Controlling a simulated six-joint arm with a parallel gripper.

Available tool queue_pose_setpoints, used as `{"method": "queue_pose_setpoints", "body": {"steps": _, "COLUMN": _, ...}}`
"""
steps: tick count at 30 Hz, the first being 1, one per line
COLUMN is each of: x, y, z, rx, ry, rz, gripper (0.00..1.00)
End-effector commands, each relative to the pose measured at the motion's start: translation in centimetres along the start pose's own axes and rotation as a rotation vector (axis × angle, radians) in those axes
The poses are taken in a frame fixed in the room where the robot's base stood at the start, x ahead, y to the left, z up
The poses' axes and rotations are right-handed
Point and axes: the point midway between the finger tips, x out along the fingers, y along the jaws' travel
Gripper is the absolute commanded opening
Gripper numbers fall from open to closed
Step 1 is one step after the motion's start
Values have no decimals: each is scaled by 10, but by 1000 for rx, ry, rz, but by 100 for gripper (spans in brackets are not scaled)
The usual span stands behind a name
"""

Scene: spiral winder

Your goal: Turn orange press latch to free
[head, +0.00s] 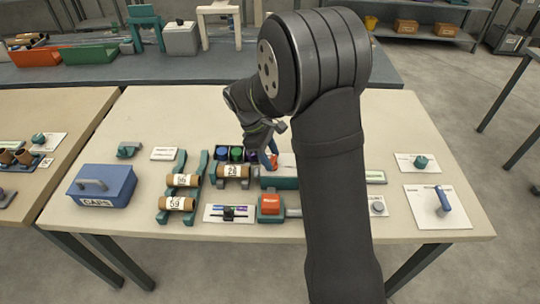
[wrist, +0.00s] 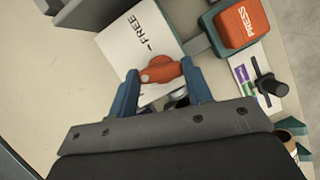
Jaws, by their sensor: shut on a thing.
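The orange latch (wrist: 160,69) sits over a white plate (wrist: 133,32) marked FREE with a dash. My gripper (wrist: 164,80) is shut on the latch, with a blue finger on each side of it. In the head view a little of the orange latch (head: 273,161) shows below my gripper (head: 268,150); my arm hides part of this area. The latch's base is partly hidden by my gripper in the wrist view. The orange PRESS block (wrist: 241,27) is at the upper right there, and the press block (head: 270,203) shows near the table's front in the head view.
A slider panel (head: 229,213) with a black knob is left of the press block. Cardboard rolls (head: 177,203) lie on green racks further left, beside a blue CAPS box (head: 102,186). A blue lever (head: 442,200) stands on a white plate at the right.

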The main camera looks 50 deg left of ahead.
Motion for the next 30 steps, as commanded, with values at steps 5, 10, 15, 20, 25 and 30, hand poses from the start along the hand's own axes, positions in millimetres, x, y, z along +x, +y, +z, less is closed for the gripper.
{"method": "queue_pose_setpoints", "body": {"steps": 5, "x": -1, "y": 2, "z": 0, "rx": 156, "ry": 2, "rz": -63, "gripper": 23}}
{"method": "queue_pose_setpoints", "body": {"steps": 10, "x": -1, "y": 3, "z": 1, "rx": 306, "ry": 1, "rz": -125, "gripper": 23}}
{"method": "queue_pose_setpoints", "body": {"steps": 15, "x": -1, "y": 4, "z": 1, "rx": 454, "ry": 2, "rz": -188, "gripper": 23}}
{"method": "queue_pose_setpoints", "body": {"steps": 20, "x": 0, "y": 5, "z": 1, "rx": 595, "ry": 3, "rz": -245, "gripper": 23}}
{"method": "queue_pose_setpoints", "body": {"steps": 25, "x": 0, "y": 5, "z": 2, "rx": 745, "ry": 2, "rz": -308, "gripper": 23}}
{"method": "queue_pose_setpoints", "body": {"steps": 30, "x": 0, "y": 6, "z": 3, "rx": 884, "ry": 3, "rz": -366, "gripper": 23}}
